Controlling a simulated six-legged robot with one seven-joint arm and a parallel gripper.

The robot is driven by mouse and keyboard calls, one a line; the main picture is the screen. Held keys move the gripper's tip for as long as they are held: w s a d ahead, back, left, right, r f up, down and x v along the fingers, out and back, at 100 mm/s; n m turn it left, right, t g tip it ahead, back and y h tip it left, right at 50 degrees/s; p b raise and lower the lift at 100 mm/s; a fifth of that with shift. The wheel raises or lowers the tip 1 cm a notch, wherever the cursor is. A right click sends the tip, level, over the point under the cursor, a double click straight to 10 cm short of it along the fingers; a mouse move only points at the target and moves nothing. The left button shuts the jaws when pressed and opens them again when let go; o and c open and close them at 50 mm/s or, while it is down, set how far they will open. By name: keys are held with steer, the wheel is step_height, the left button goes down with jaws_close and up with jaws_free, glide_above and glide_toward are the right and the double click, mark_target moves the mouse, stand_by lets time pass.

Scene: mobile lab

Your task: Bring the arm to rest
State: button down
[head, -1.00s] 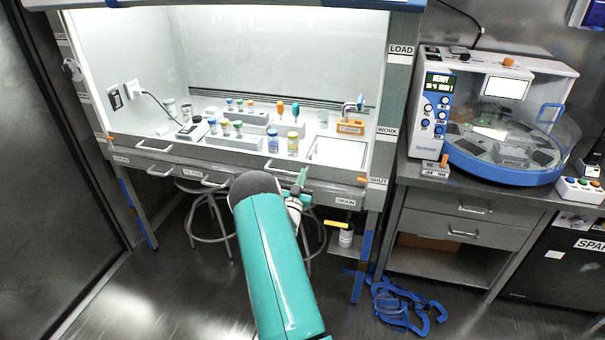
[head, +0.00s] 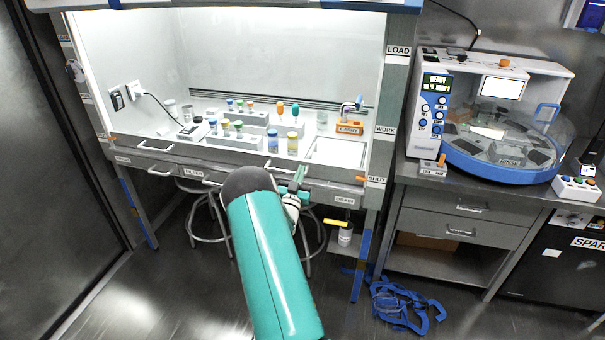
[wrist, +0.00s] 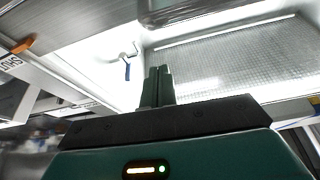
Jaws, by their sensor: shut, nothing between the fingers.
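My gripper (head: 298,176) is in front of the lit hood, near the drawer front below its worktop, partly behind my teal arm in the head view. In the wrist view my gripper (wrist: 158,72) points up toward the hood's interior, its two green fingers together with nothing between them. My arm reaches up from the bottom middle of the head view with its dark elbow in front of the hood's drawers.
The hood worktop (head: 230,150) holds racks, several vials and an orange block (head: 349,128). A white and blue carousel machine (head: 500,120) stands on the right counter. A stool (head: 205,225) is under the hood. Blue straps (head: 405,305) lie on the floor.

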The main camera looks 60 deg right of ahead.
steer(key=v, duration=0.7)
steer(key=shift+a, duration=0.15)
